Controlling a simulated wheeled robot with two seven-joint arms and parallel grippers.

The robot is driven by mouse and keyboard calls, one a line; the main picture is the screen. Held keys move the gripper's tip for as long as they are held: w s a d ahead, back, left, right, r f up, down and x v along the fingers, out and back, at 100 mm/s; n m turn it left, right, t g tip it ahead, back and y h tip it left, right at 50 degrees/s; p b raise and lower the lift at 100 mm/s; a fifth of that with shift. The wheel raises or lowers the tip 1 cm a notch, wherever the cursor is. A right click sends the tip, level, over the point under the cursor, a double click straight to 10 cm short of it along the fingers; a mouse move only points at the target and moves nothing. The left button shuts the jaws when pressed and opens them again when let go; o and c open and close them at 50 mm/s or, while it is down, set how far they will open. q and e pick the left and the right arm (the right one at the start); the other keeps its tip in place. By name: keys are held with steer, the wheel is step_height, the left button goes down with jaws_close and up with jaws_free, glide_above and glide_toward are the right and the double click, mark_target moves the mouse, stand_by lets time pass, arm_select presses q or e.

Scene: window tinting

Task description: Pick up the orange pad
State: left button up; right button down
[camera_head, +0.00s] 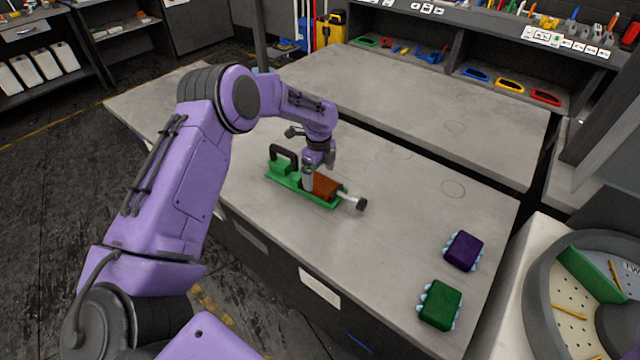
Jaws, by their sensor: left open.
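An orange-brown block (325,186), the only orange pad-like thing I can make out, sits on a long green holder (290,186) on the near grey table. A black handle (284,155) rises from the holder's left end, and a grey cylinder with a dark end (354,202) sticks out at the right. My left gripper (316,180) points down over the block's left part, open, its fingers close to the block. Whether they touch it I cannot tell. My right gripper is not in view.
A purple pad (464,250) and a green pad (440,304), both with pale blue edges, lie at the table's right end. The table (385,255) is bare between them and the holder. A round machine (545,290) stands at the right. A second table (400,100) lies behind.

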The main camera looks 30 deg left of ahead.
mark_target(322, 182)
arm_select(q)
steer(key=f, duration=0.1)
steer(key=w+f, duration=0.1)
steer(key=f, duration=0.1)
steer(key=f+p, duration=0.1)
steer(key=shift+w+f, duration=0.35)
steer(key=shift+s+r, duration=0.15)
steer(key=shift+s, duration=0.25)
steer(key=shift+c, duration=1.2)
steer(key=c, duration=1)
